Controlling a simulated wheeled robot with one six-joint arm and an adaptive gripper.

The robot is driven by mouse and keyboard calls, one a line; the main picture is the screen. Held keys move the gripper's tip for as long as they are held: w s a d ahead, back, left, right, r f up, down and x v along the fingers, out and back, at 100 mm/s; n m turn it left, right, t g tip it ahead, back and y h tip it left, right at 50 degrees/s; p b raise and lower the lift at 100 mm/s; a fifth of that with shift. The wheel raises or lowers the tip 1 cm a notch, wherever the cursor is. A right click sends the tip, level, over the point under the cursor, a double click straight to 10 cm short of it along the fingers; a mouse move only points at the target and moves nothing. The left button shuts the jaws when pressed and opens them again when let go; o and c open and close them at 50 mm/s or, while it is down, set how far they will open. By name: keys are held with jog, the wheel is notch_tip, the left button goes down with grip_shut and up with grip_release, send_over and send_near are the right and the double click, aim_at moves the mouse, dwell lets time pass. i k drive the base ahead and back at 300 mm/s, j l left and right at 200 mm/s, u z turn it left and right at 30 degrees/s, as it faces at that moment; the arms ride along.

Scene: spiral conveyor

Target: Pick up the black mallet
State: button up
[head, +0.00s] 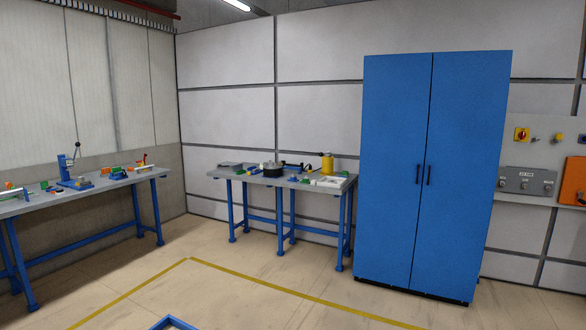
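I cannot make out a black mallet for certain in the head view. The back workbench (240,175) carries several small items, among them a dark round object (272,169) and a dark elongated object (293,165) behind it. They are too small to tell whether either is the mallet. The left workbench (110,188) also carries small mixed items, none clearly a mallet. My gripper is not in view.
A tall blue cabinet (432,170) with closed doors stands right of the back workbench. A yellow container (327,163) stands on that bench. A blue frame edge (173,323) shows at the bottom. The floor inside the yellow line (250,284) looks mostly clear.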

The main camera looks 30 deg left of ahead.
aim_at(302, 165)
jog(key=i, duration=1)
jog(key=i+u, duration=0.1)
jog(key=i, duration=1.95)
jog(key=i+l+u, duration=0.1)
jog(key=i, duration=0.95)
jog(key=i+u, duration=0.65)
jog(key=u, duration=0.2)
jog(key=i+u, duration=0.4)
jog(key=i+j+u, duration=0.1)
jog(key=i+u, duration=0.45)
jog(key=i+j+z, duration=0.4)
jog(key=i, duration=0.4)
jog(key=i+j+z, duration=0.4)
jog(key=i+j, duration=0.3)
